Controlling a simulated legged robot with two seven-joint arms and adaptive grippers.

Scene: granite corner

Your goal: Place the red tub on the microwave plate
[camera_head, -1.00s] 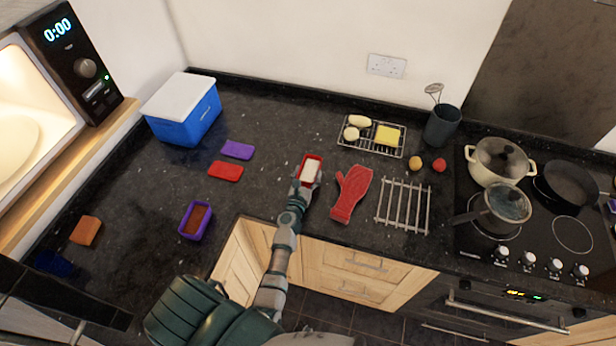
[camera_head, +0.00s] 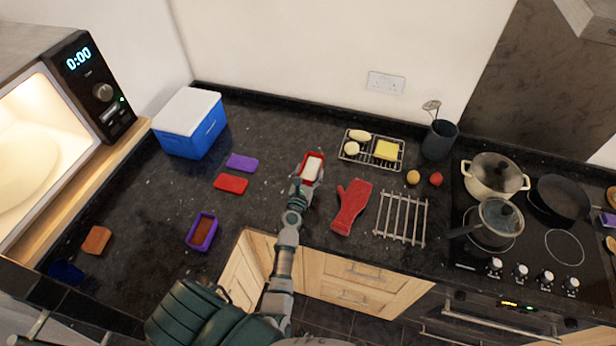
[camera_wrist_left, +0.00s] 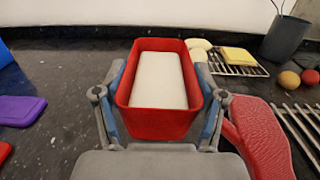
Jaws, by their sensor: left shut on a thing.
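The red tub (camera_head: 321,158) holds a white block and is upright in my left gripper (camera_head: 308,181), near the middle of the counter. In the left wrist view the red tub (camera_wrist_left: 165,124) sits between the two fingers of my left gripper (camera_wrist_left: 160,105), which are shut on its long sides. The microwave (camera_head: 98,88) stands open and lit at the far left. The pale microwave plate (camera_head: 18,180) lies inside it, partly cut off by the picture edge. My right gripper is not in view.
A blue cool box (camera_head: 190,140), purple lid (camera_head: 242,162), red lid (camera_head: 231,183) and purple tub (camera_head: 201,231) lie between the tub and the microwave. A red oven mitt (camera_head: 350,207), wire racks (camera_head: 402,217) and the hob (camera_head: 540,225) with pots are to the right.

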